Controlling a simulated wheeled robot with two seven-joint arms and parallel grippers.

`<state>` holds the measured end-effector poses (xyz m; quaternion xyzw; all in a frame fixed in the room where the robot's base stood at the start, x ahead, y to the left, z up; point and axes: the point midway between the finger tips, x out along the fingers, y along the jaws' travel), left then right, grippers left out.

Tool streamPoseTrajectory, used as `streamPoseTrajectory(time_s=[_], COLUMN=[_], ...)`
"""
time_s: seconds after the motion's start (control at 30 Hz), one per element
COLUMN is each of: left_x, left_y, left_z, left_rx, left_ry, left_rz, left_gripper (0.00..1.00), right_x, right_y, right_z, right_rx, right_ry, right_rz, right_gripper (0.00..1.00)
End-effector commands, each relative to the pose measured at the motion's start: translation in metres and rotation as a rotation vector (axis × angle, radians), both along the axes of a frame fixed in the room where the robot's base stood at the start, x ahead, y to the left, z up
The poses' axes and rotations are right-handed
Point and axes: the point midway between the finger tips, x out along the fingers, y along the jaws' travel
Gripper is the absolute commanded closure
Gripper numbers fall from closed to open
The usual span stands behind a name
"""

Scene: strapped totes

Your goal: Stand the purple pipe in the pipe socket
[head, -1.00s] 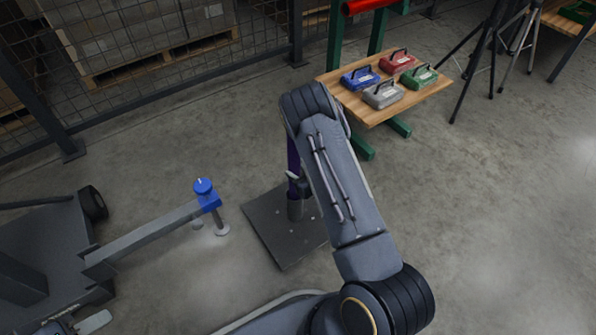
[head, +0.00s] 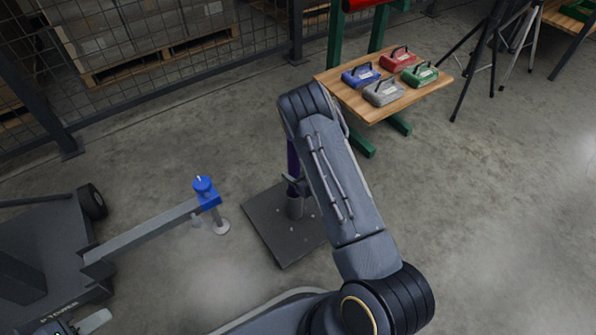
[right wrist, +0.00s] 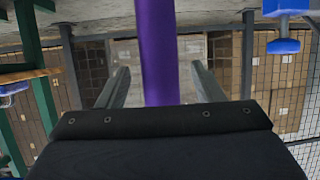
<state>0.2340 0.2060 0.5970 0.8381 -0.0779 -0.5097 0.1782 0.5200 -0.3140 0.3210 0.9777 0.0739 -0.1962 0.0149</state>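The purple pipe (head: 293,157) is upright over the dark floor plate (head: 268,232), partly behind my right arm. The grey pipe socket (head: 295,208) stands on that plate, directly below the pipe. My right gripper (head: 298,187) covers the join, so how deep the pipe sits cannot be seen. In the right wrist view the pipe (right wrist: 158,50) passes between the two fingers of my right gripper (right wrist: 160,74), with a visible gap on each side. Part of my left gripper (head: 95,320) shows at the lower left; its opening is not clear.
A grey cart (head: 40,255) with a bar ending in a blue clamp (head: 206,195) stands left of the plate. A wooden table (head: 365,108) with several coloured cases is behind. Tripods (head: 490,60) stand at the back right. Mesh fencing (head: 130,60) lines the back left. Floor at right is clear.

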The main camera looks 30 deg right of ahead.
Motion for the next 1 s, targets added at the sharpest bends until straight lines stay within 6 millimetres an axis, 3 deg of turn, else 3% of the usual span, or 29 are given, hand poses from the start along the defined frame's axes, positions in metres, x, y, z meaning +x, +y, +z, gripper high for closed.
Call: streamPoseTrajectory(time_s=[0.23,0.67,1.0], left_x=[0.000,0.000,0.000], left_y=[0.000,0.000,0.000], left_z=[0.005,0.028,0.028], left_rx=[0.000,0.000,0.000], left_ry=[0.000,0.000,0.000], left_rz=[0.000,0.000,0.000], left_gripper=[0.64,0.64,0.64], right_x=[-0.008,-0.066,-0.071], right_y=[-0.002,-0.011,-0.011], right_z=[0.004,0.029,0.030], right_rx=[0.001,0.001,0.000], right_ry=[0.003,0.002,-0.001], right_rz=[-0.003,-0.003,0.000], right_gripper=[0.39,0.39,0.39])
